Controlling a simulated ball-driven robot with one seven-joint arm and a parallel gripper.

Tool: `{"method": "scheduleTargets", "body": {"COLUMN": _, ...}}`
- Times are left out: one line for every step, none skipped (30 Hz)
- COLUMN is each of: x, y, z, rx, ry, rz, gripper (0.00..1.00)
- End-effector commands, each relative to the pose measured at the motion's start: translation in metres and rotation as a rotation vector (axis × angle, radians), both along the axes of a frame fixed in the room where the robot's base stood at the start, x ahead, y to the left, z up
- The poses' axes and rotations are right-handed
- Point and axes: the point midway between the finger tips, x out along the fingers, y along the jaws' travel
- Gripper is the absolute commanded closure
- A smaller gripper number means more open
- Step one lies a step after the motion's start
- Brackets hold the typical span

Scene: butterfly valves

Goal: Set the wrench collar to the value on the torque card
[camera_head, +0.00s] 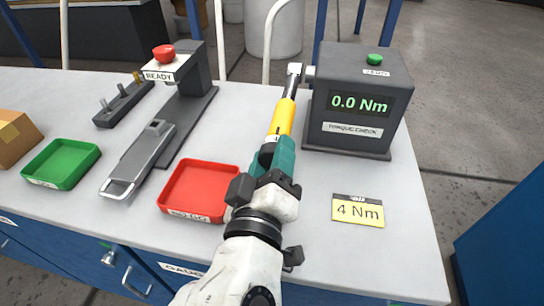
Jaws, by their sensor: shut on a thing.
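The torque wrench has a yellow sleeve (281,118), a teal grip (285,155) and a metal head that meets the left side of the torque checker (357,130). My gripper (265,180) is shut on the wrench's teal part, at its near end. A small white mark shows between the yellow sleeve and the teal part; its value is too small to read. The yellow torque card (358,212) lies on the bench at the right and reads 4 Nm. The checker's display reads 0.0 Nm, and a green button (375,59) is on its top.
A red tray (177,211) labelled NO GO lies left of my gripper. A green tray (35,176), a cardboard box (14,142) and a grey fixture (201,92) with a red button and READY sign stand further left. The bench's right front is clear around the card.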

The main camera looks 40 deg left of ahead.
Motion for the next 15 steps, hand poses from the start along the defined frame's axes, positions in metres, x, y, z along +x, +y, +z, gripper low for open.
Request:
{"method": "scheduleTargets", "body": {"x": 0.0006, "y": -0.0007, "z": -0.0013, "rx": -0.002, "ry": 0.003, "rz": -0.002, "gripper": 0.84}}
{"method": "scheduleTargets", "body": {"x": 0.0007, "y": -0.0008, "z": -0.0012, "rx": -0.001, "ry": 0.002, "rz": -0.003, "gripper": 0.84}}
{"method": "scheduleTargets", "body": {"x": 0.0007, "y": -0.0008, "z": -0.0012, "rx": -0.002, "ry": 0.002, "rz": -0.003, "gripper": 0.51}}
{"method": "scheduleTargets", "body": {"x": 0.0007, "y": -0.0008, "z": -0.0012, "rx": -0.002, "ry": 0.002, "rz": -0.003, "gripper": 0.48}}
{"method": "scheduleTargets", "body": {"x": 0.0006, "y": -0.0007, "z": -0.0012, "rx": -0.002, "ry": 0.002, "rz": -0.003, "gripper": 0.45}}
{"method": "scheduleTargets", "body": {"x": 0.0006, "y": -0.0007, "z": -0.0011, "rx": -0.002, "ry": 0.001, "rz": -0.002, "gripper": 0.41}}
{"method": "scheduleTargets", "body": {"x": 0.0005, "y": -0.0006, "z": -0.0010, "rx": -0.002, "ry": 0.001, "rz": -0.002, "gripper": 0.39}}
{"method": "scheduleTargets", "body": {"x": 0.0005, "y": -0.0005, "z": -0.0009, "rx": -0.002, "ry": 0.001, "rz": -0.002, "gripper": 0.36}}
{"method": "scheduleTargets", "body": {"x": 0.0005, "y": -0.0005, "z": -0.0008, "rx": -0.002, "ry": 0.001, "rz": -0.001, "gripper": 0.32}}
{"method": "scheduleTargets", "body": {"x": 0.0004, "y": -0.0004, "z": -0.0007, "rx": -0.002, "ry": 0.001, "rz": -0.001, "gripper": 0.29}}
{"method": "scheduleTargets", "body": {"x": 0.0004, "y": -0.0004, "z": -0.0006, "rx": -0.002, "ry": 0.001, "rz": -0.001, "gripper": 0.28}}
{"method": "scheduleTargets", "body": {"x": 0.0003, "y": -0.0003, "z": -0.0005, "rx": -0.001, "ry": 0.000, "rz": -0.001, "gripper": 0.28}}
{"method": "scheduleTargets", "body": {"x": 0.0003, "y": -0.0003, "z": -0.0004, "rx": -0.001, "ry": 0.000, "rz": -0.001, "gripper": 0.28}}
{"method": "scheduleTargets", "body": {"x": 0.0003, "y": -0.0002, "z": -0.0004, "rx": -0.001, "ry": 0.000, "rz": -0.001, "gripper": 0.28}}
{"method": "scheduleTargets", "body": {"x": 0.0002, "y": -0.0003, "z": -0.0003, "rx": -0.001, "ry": 0.000, "rz": -0.001, "gripper": 0.28}}
